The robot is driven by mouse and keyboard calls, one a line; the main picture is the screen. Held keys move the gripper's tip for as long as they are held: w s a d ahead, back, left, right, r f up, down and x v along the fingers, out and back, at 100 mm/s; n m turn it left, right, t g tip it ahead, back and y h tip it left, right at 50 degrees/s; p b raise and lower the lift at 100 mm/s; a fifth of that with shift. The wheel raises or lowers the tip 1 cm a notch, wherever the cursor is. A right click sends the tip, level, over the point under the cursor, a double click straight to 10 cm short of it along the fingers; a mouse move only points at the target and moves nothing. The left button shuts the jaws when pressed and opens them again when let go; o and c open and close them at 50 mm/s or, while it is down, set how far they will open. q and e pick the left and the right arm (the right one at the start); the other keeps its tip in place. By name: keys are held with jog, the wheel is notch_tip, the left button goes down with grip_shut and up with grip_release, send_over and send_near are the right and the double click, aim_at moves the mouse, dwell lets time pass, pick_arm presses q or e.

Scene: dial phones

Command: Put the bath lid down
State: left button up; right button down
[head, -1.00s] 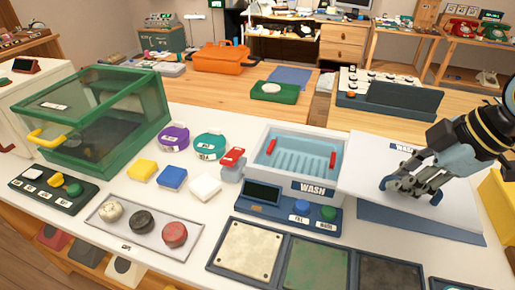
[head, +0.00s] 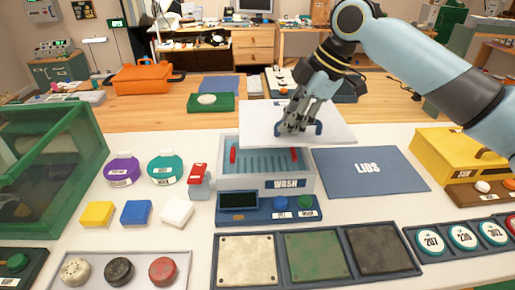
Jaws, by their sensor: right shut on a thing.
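The bath lid (head: 258,116) is a flat white plate with a blue handle on top. My right gripper (head: 299,127) is shut on that handle. The lid is held above the back right of the wash bath (head: 233,182), a grey box marked WASH with a blue ribbed inside and red grips at its sides. The lid hides the bath's back edge, and the front of the bath is uncovered. The dark blue LIDS mat (head: 390,181) lies bare to the right of the bath. My left gripper is not in view.
A yellow box (head: 447,150) stands right of the mat. In front lie a tray of square plates (head: 318,277) and round numbered tags (head: 464,237). A red-topped block (head: 198,178), coloured blocks and two round jars stand left of the bath. A green glass case (head: 88,129) is at far left.

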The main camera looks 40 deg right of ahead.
jog(key=w+a+f, duration=0.4)
jog(key=a, duration=0.1)
jog(key=shift+w, duration=0.25)
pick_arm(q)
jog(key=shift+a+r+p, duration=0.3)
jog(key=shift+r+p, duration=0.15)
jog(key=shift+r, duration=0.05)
pick_arm(e)
notch_tip(320, 180, down, 4)
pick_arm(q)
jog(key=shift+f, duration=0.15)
pick_arm(e)
jog(key=shift+f, duration=0.6)
jog(key=c, duration=1.4)
grip_release()
jog(key=shift+s, duration=0.1)
jog(key=shift+o, duration=0.2)
pick_arm(q)
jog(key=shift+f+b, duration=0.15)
jog(key=shift+b, duration=0.15)
pick_arm(e)
send_near(259, 133)
jog(key=shift+s+d+f, duration=0.15)
jog(key=shift+f, duration=0.4)
jog(key=shift+s+d+f, duration=0.15)
jog(key=shift+s+f, duration=0.05)
jog(key=shift+f, duration=0.4)
